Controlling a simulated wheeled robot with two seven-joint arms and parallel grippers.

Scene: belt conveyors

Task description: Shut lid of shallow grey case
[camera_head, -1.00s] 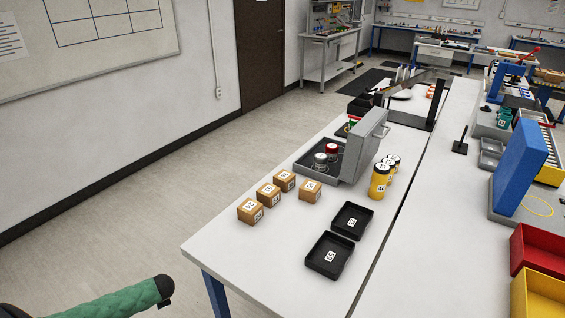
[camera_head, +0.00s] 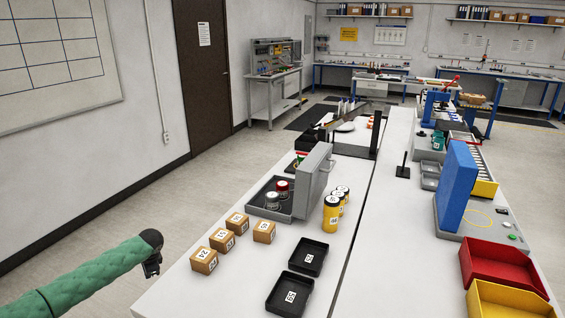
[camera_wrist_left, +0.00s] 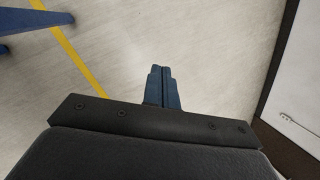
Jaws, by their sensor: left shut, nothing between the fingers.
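The shallow grey case (camera_head: 257,207) sits on the white table with its lid (camera_head: 313,178) standing up on the right side, so it is open. Two small jars, one with a red cap (camera_head: 282,188) and one with a white cap (camera_head: 271,200), stand inside it. My left gripper (camera_head: 153,268) is in the air off the table's left edge, well short of the case. In the left wrist view the fingers (camera_wrist_left: 163,88) are together with nothing between them, above the floor. My right gripper is in no view.
Several small cardboard boxes (camera_head: 223,239) stand in front of the case. Yellow bottles (camera_head: 331,214) stand close to the right of the lid. Two black trays (camera_head: 309,257) lie nearer the front. Red (camera_head: 497,263) and yellow (camera_head: 508,300) bins are at right.

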